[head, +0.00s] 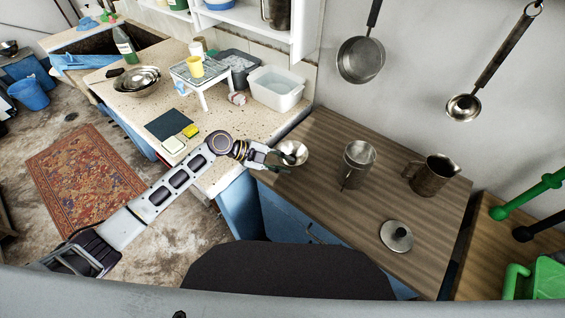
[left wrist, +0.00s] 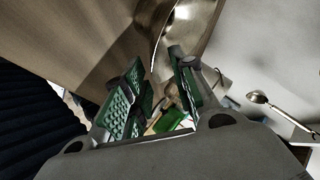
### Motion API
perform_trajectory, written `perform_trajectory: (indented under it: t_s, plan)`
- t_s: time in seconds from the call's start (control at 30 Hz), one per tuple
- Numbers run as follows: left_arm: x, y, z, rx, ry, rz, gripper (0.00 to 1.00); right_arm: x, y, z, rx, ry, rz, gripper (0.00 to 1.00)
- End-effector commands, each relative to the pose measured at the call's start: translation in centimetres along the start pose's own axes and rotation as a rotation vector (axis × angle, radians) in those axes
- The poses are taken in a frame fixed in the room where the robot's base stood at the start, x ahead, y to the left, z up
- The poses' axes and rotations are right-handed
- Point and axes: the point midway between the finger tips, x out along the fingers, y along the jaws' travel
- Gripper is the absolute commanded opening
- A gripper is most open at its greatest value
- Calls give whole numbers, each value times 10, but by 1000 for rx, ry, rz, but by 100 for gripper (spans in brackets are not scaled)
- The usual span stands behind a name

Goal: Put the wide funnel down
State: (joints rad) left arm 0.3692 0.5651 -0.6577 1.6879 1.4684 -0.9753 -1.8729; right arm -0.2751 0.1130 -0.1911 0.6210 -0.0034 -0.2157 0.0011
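The wide funnel (head: 293,152) is a shiny metal bowl shape at the back left of the brown wooden counter (head: 330,210). My left gripper (head: 277,160) is at its left side. In the left wrist view the funnel (left wrist: 188,30) shows at the top, close to the wooden surface. The green-padded fingers of my left gripper (left wrist: 158,75) stand apart, with the funnel's edge between or just beyond their tips. I see no firm grip on it. Whether the funnel's underside touches the counter is hidden. My right gripper is not in view.
A white basin (head: 277,90) stands on the stone top behind. A pan (head: 360,60) and a ladle (head: 463,107) hang on the wall.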

Motion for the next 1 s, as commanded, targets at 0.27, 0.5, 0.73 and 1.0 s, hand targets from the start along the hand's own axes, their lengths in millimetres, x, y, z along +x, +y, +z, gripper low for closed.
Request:
perform_trajectory:
  t_s: [0.27,0.5,0.73,1.0]
  plan:
    - [-1,-1,-1,0,0,0,27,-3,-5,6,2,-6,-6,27]
    - [-18,-1,0,0,-2,-1,27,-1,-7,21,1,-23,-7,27]
    - [-47,0,0,0,-1,0,27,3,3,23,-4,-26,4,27]
    - [-83,0,0,1,-2,0,27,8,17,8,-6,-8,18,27]
